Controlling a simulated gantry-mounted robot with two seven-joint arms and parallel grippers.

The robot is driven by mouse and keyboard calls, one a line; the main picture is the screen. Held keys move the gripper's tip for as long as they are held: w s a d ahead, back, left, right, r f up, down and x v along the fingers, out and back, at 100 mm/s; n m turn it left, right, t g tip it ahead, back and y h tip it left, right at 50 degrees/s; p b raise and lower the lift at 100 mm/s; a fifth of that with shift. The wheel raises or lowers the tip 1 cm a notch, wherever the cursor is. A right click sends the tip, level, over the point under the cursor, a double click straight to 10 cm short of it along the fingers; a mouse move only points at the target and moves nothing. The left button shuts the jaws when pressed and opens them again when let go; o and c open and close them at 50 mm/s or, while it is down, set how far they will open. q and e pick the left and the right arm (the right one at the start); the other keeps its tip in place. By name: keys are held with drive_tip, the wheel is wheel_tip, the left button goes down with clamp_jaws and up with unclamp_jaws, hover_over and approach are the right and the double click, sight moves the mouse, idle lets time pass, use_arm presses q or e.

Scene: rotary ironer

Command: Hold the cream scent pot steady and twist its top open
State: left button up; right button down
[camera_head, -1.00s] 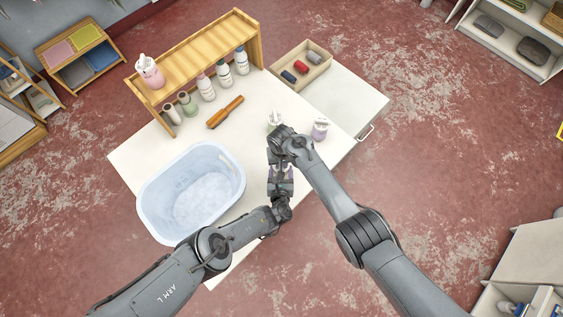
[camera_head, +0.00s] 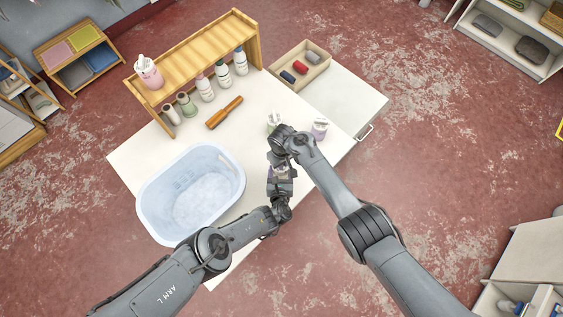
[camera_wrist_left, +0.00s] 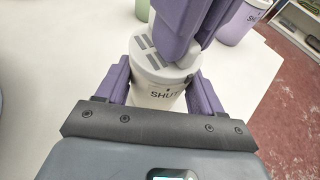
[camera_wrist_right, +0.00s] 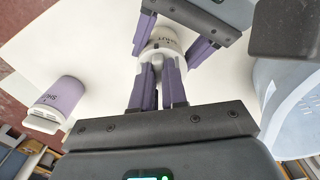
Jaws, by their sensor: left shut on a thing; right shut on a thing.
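My left gripper (camera_wrist_left: 160,84) is shut around the pot's body, one purple finger on each side. My right gripper (camera_wrist_right: 160,72) is shut on the grip of the top, from above. The pot also shows in the right wrist view (camera_wrist_right: 160,48), between both pairs of fingers. In the head view my arms hide most of it.
A lavender pot (camera_head: 320,129) and a pale green pot (camera_head: 274,119) stand close by on the white table (camera_head: 262,100). A pale blue tub (camera_head: 238,185) is at left. A wooden rack (camera_head: 190,62) with bottles and a wooden tray (camera_head: 318,70) stand behind.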

drive_tip(key=n, duration=0.4)
drive_tip(key=shift+w+d+n, duration=0.15)
drive_tip(key=shift+n, duration=0.15)
drive_tip(key=n, duration=0.4)
drive_tip(key=shift+w+d, duration=0.1)
drive_tip(key=shift+w, duration=0.1)
drive_tip(key=shift+n, duration=0.3)
drive_tip(key=c, duration=1.1)
unclamp_jaws()
drive_tip(key=shift+c, duration=0.2)
drive_tip(key=shift+r, duration=0.1)
wheel_tip(320, 180, up, 12)
